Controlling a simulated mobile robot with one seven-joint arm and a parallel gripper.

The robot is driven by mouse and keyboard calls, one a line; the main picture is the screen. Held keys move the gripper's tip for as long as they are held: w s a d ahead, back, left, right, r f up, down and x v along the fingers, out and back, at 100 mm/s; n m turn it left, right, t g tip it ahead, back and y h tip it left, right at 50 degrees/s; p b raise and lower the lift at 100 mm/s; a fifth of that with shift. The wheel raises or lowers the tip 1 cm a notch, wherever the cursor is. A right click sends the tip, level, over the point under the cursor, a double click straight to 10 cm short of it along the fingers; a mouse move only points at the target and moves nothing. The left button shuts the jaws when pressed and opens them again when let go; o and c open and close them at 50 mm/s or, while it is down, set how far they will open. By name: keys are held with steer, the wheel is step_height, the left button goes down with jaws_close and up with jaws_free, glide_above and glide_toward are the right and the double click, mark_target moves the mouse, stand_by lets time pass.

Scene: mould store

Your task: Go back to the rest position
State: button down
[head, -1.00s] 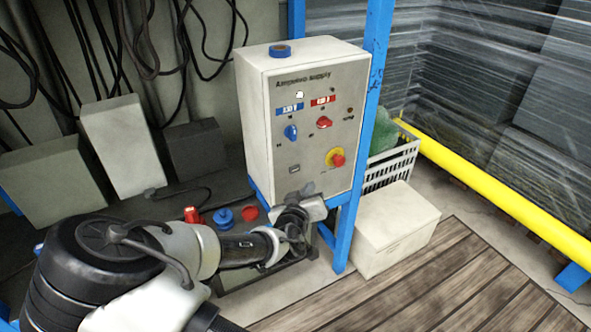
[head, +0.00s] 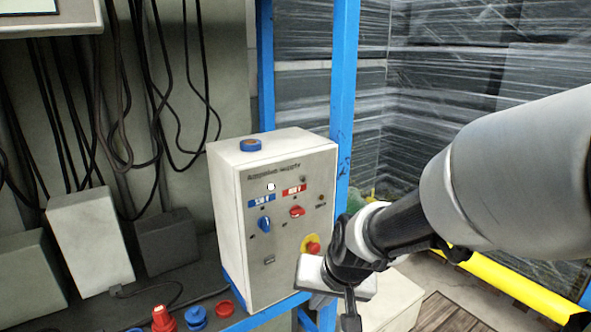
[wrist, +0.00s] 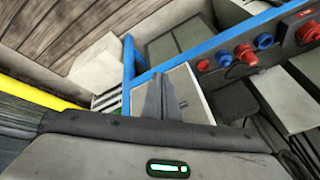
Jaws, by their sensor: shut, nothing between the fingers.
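My gripper (head: 350,318) is at the end of my arm, which comes in from the right in the head view. Its fingers are shut, point downward and hold nothing. It hangs in front of the lower right corner of the grey supply box (head: 258,215), overlapping it in the picture; I see no clear contact. The wrist view looks down past the gripper's grey body, with the dark fingers (wrist: 160,95) in the middle.
The supply box has blue and red knobs and a red-yellow button (head: 311,246). A blue post (head: 342,90) rises beside it. Red and blue plugs (head: 196,317) sit on the bench. A pale box (head: 395,300) and yellow rail (head: 500,283) are at right.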

steer(key=s+d+r+n+h+p, duration=0.1)
steer(key=s+d+r, duration=0.4)
steer(key=s+r, duration=0.2)
steer(key=s+d+r+h+p, duration=0.1)
steer(key=s+d+r, duration=0.4)
steer(key=s+r, duration=0.25)
step_height(320, 180, up, 21)
steer(key=p, duration=2.1)
steer(key=shift+a+t, duration=0.25)
steer(key=shift+t, duration=0.05)
